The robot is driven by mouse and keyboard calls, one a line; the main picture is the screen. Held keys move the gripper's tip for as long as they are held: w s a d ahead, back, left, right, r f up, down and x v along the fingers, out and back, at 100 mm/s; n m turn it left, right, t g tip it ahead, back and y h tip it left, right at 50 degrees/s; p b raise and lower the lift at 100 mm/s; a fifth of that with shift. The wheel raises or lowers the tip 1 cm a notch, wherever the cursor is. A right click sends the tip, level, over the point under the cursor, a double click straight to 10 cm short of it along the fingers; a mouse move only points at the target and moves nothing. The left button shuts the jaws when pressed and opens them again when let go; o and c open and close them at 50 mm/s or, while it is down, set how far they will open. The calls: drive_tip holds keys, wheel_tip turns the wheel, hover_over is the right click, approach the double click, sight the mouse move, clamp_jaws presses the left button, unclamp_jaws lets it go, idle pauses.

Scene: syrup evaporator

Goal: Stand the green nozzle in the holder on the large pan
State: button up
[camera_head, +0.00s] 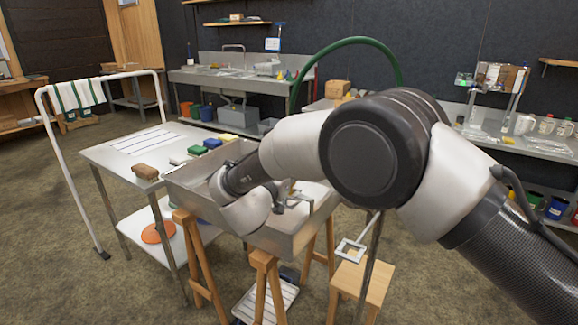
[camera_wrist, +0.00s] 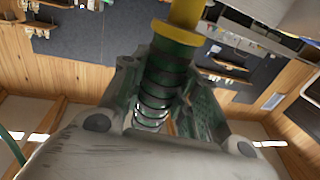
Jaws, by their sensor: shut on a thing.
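My gripper (camera_wrist: 160,85) is shut on the green nozzle (camera_wrist: 158,88), a dark green ribbed grip between the two fingers. A yellow collar and yellow tube (camera_wrist: 178,32) extend from it toward the top of the wrist view. In the head view my wrist is over the large pan (camera_head: 285,241), a deep steel tray on wooden trestles. My gripper shows there only in part, and the nozzle cannot be made out. A pale square frame (camera_head: 350,250) shows beside the pan's right end; I cannot tell whether it is the holder.
A green hose (camera_head: 345,40) arches behind my arm. A steel table (camera_head: 120,160) on the left carries a brown block (camera_head: 145,171) and several coloured blocks. A wooden stool (camera_head: 362,282) stands at lower right. A white rail (camera_head: 55,150) stands left. Open floor lies at front left.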

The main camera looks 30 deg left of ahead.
drive_tip(key=shift+f, duration=0.9)
idle(0.6)
drive_tip(key=o, duration=1.2)
drive_tip(key=shift+c, duration=0.2)
